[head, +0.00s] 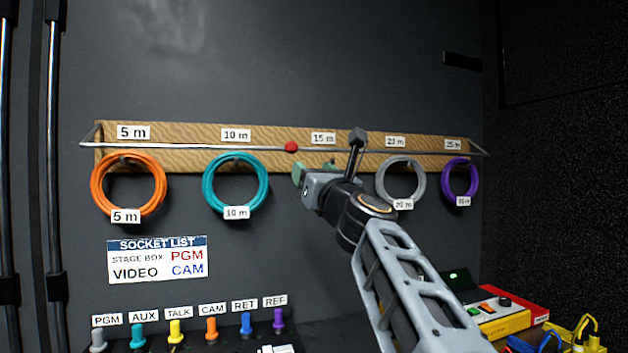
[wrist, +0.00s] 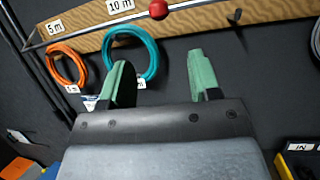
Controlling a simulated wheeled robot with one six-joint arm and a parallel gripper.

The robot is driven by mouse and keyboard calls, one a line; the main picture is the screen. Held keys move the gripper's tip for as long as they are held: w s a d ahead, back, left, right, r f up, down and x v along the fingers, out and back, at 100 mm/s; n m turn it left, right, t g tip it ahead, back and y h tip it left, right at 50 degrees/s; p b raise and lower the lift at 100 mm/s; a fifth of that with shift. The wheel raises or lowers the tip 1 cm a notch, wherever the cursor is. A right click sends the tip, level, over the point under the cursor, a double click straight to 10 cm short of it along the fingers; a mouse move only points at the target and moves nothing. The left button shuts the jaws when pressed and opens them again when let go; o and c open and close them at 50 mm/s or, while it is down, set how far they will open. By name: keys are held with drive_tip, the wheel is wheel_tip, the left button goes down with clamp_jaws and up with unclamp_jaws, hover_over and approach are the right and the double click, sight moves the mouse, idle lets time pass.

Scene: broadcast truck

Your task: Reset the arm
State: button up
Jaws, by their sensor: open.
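My gripper (wrist: 157,84) is open and empty, its two green fingertips well apart in the wrist view. In the head view my gripper (head: 314,171) is raised in front of the wooden cable board (head: 284,140), below the 15 m label. No coil shows at the 15 m place, though my arm covers part of it. An orange coil (head: 94,187) hangs at 5 m and a teal coil (head: 207,186) at 10 m, both left of my gripper. A grey coil (head: 422,180) and a purple coil (head: 474,180) hang to its right.
A metal rail with a red ball (head: 291,147) runs across the board's front, close to my gripper. A socket list (head: 157,259) is on the wall. Several coloured connectors (head: 211,329) stand lower left. A red and yellow box (head: 502,312) and cables (head: 577,335) lie lower right.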

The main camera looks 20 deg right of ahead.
drive_tip(key=shift+s+f, duration=0.1)
drive_tip(key=shift+s, duration=0.1)
idle(0.4)
drive_tip(key=s+a+f+n+g+y+p, duration=0.1)
drive_tip(key=a+f+n+g+y+p, duration=0.1)
drive_tip(key=a+f+n+g+p, duration=0.5)
drive_tip(key=s+a+f+n+g+y+p, duration=0.1)
drive_tip(key=a+f+n+g+y+p, duration=0.15)
drive_tip(key=n+p, duration=0.85)
drive_tip(key=s+d+f+n+g+h+p, duration=0.1)
drive_tip(key=s+f+n+g+h+p, duration=0.4)
drive_tip(key=s+f+n, duration=0.8)
drive_tip(key=s+n+g+p, duration=0.1)
drive_tip(key=n+g+p, duration=0.2)
drive_tip(key=n+g, duration=0.1)
drive_tip(key=shift+s+f+n+p, duration=0.2)
drive_tip(key=shift+s+n+p, duration=0.2)
drive_tip(key=shift+n, duration=0.1)
drive_tip(key=shift+d, duration=0.1)
